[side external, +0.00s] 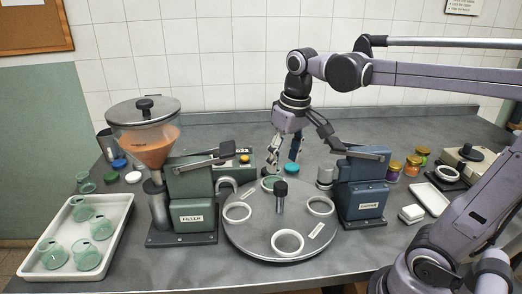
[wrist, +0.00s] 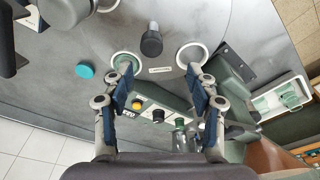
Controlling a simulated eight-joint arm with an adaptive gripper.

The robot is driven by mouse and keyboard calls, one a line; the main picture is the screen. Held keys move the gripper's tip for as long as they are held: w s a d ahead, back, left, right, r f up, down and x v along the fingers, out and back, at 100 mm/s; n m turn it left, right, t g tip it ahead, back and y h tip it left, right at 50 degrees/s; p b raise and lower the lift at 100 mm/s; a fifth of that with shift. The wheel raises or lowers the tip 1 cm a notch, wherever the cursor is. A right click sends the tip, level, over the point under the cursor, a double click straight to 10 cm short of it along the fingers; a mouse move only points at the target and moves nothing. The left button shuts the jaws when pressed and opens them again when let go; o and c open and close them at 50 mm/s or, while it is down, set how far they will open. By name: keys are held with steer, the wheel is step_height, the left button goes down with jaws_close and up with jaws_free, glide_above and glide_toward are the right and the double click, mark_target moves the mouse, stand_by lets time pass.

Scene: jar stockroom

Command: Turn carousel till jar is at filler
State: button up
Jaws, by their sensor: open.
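The grey round carousel (side external: 262,235) has a dark centre post (side external: 281,195) and several white rings. In the side view a green glass jar (side external: 270,183) appears to sit in the back ring, partly hidden near my gripper. The green filler (side external: 193,220) with its orange-filled hopper stands left of the carousel. My gripper (side external: 284,165) is open above the back edge of the carousel. In the wrist view its fingers are spread wide, with the left finger overlapping one carousel ring (wrist: 124,56). No hold on the jar shows.
The blue capper (side external: 362,195) stands right of the carousel. A control box (wrist: 160,113) is close behind. A white tray (side external: 122,212) of green jars is at left; filled jars (side external: 412,165) stand at right.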

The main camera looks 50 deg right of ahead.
mark_target(281, 184)
steer(key=shift+g, duration=0.9)
steer(key=shift+w+d+f, duration=0.25)
steer(key=shift+f, duration=1.25)
steer(key=shift+w+d+f, duration=0.3)
steer(key=shift+f, duration=1.2)
steer(key=shift+w+d+f, duration=0.25)
steer(key=shift+f, duration=1.25)
jaws_close()
